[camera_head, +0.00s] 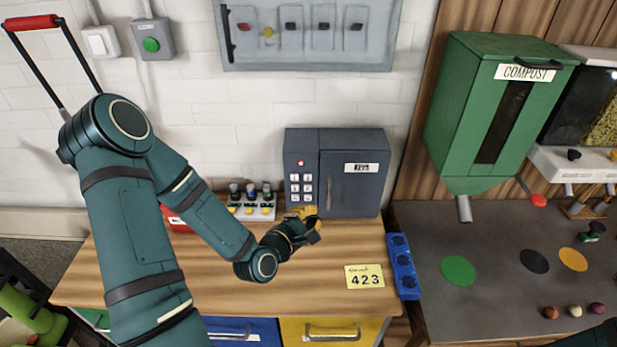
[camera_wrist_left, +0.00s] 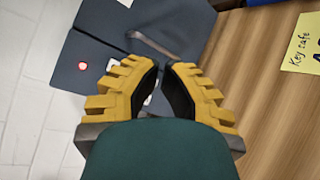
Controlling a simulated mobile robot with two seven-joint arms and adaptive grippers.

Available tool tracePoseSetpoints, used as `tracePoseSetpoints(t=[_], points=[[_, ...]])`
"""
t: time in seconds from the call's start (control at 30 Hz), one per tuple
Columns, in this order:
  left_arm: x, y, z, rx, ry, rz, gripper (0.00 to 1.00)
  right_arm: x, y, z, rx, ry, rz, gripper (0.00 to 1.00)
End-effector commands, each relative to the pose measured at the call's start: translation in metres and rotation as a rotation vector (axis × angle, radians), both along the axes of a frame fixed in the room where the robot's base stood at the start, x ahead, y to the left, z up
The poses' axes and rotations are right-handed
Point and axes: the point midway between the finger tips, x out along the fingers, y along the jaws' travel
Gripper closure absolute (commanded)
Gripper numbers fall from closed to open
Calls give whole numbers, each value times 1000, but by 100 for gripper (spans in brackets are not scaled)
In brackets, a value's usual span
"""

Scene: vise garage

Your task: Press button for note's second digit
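The note (camera_head: 365,277) is yellow, reads 423, and lies on the wooden bench; in the wrist view its "Key safe" heading (camera_wrist_left: 301,48) shows at the right edge. The dark grey key safe (camera_head: 352,190) stands against the wall, with a keypad (camera_head: 301,178) of pale buttons and a red light on its left part. My left gripper (camera_head: 312,218), with yellow fingers, is just in front of the safe, below the keypad. In the wrist view its fingertips (camera_wrist_left: 166,66) nearly meet with nothing held, and they hide most of the keypad. My right gripper is out of view.
A rack of small bottles (camera_head: 252,207) stands left of the safe. A blue strip (camera_head: 402,266) lies at the bench's right edge. A green compost bin (camera_head: 475,115) hangs at the right. The bench around the note is clear.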

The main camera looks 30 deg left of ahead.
Motion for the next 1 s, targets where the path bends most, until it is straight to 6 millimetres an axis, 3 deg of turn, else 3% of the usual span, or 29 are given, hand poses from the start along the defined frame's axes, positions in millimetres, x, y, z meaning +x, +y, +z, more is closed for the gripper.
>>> tracePoseSetpoints(t=[0.27,0.7,1.0], points=[[20,12,-2,3,-3,2,100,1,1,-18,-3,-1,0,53],[65,39,0,1,-2,0,100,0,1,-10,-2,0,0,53],[75,45,0,0,-1,0,100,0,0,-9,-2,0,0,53]])
